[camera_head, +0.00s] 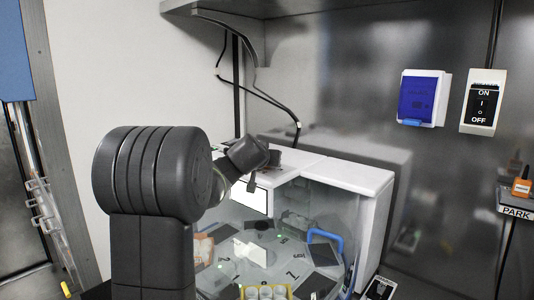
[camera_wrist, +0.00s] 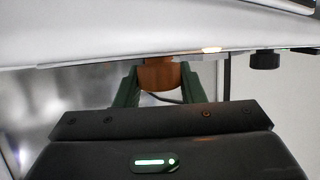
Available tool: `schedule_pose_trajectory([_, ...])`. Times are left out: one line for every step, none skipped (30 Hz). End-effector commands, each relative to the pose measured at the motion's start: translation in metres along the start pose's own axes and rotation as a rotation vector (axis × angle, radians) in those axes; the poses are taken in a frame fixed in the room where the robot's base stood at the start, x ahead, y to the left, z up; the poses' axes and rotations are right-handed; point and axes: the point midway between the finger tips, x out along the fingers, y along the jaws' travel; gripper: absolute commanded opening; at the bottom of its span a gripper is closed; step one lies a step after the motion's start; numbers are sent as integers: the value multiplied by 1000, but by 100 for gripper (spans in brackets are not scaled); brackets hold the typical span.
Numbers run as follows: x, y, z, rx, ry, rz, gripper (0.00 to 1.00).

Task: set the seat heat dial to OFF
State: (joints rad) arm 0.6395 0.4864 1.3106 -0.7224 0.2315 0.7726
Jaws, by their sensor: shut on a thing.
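In the wrist view, an orange-brown round knob (camera_wrist: 157,75) sits at the edge of a white panel (camera_wrist: 120,45). My gripper (camera_wrist: 158,82) has its green fingers on both sides of this knob and is shut on it. No label or pointer on the knob can be read, so its setting and whether it is the seat heat dial cannot be told. In the head view, my arm reaches to the back of the white-topped cabinet (camera_head: 345,175); my fingertips and the knob are hidden there.
A black knob (camera_wrist: 264,61) is right of my gripper in the wrist view. A glowing strip (camera_wrist: 211,50) lies between them. In the head view, a blue-covered box (camera_head: 423,97) and an ON/OFF switch (camera_head: 482,103) are on the right wall. A cable (camera_head: 262,95) hangs behind the cabinet.

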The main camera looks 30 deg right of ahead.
Motion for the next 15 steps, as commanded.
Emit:
schedule_pose_trajectory([-1,0,-4,-5,-7,-13,13])
schedule_pose_trajectory([-1,0,-4,-9,-7,-21,13])
schedule_pose_trajectory([-1,0,-4,-14,-8,-33,13])
schedule_pose_trajectory([-1,0,-4,-18,-9,-41,13])
schedule_pose_trajectory([-1,0,-4,-21,-9,-50,13])
schedule_pose_trajectory([-1,0,-4,-26,-9,-60,13])
schedule_pose_trajectory([-1,0,-4,-29,-9,-69,13])
schedule_pose_trajectory([-2,0,-5,-32,-9,-76,13])
schedule_pose_trajectory([-2,0,-5,-38,-8,-86,13])
schedule_pose_trajectory([-2,0,-5,-40,-7,-94,13])
schedule_pose_trajectory([-1,0,-5,-44,-7,-101,13])
schedule_pose_trajectory([-1,0,-5,-49,-6,-110,13])
schedule_pose_trajectory([-1,1,-6,-52,-5,-117,13])
schedule_pose_trajectory([-1,1,-6,-55,-3,-124,13])
schedule_pose_trajectory([-1,1,-6,-60,-3,-132,13])
